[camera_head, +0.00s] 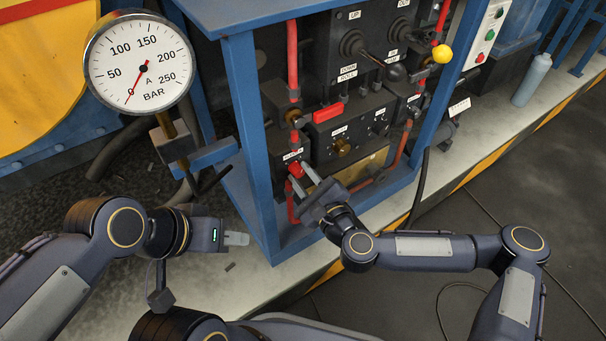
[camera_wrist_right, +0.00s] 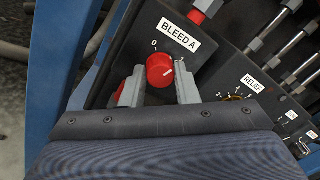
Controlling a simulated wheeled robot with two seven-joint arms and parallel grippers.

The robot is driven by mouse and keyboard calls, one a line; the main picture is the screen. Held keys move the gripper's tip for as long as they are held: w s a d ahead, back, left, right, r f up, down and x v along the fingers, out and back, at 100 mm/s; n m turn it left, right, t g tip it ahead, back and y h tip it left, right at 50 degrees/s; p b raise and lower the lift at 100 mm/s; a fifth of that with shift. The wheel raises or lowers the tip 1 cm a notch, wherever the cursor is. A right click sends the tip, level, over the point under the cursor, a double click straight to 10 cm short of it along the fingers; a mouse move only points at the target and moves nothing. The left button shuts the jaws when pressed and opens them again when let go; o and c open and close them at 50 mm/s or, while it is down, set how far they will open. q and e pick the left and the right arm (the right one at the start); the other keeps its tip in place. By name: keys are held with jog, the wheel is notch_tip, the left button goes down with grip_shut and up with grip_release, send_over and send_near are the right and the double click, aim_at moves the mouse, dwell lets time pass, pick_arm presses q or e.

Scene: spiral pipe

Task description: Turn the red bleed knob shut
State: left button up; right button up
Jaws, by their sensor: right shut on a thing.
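The red bleed knob (camera_wrist_right: 160,68) sits on a black panel under a white label reading BLEED A (camera_wrist_right: 180,29) in the right wrist view. A 0 is printed above left of it. Its white mark points up and right, away from the 0. It also shows in the head view (camera_head: 295,169). My right gripper (camera_head: 302,179) is shut on the knob, one grey finger on each side. My left gripper (camera_head: 236,239) is held away from the panel, at lower left in the head view. Its fingers are seen edge-on, so their gap cannot be told.
A pressure gauge (camera_head: 138,61) stands at upper left, its needle near 0. A blue frame post (camera_head: 249,135) stands between my left gripper and the panel. A yellow-knobbed lever (camera_head: 441,54) sticks out at upper right. A grey bottle (camera_head: 531,81) stands far right.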

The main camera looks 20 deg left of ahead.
jog(key=n, duration=0.3)
jog(key=shift+n, duration=0.4)
jog(key=n, duration=0.2)
jog(key=shift+f+n, duration=0.1)
jog(key=shift+n, duration=0.3)
jog(key=n+b, duration=0.1)
jog(key=n, duration=0.5)
jog(key=shift+y, duration=0.4)
jog(key=shift+w+d+n, duration=0.1)
jog(key=shift+n, duration=0.2)
jog(key=o, duration=1)
jog(key=shift+c, duration=0.2)
jog(key=p+v, duration=0.1)
jog(key=v, duration=0.6)
jog(key=shift+s+d, duration=0.3)
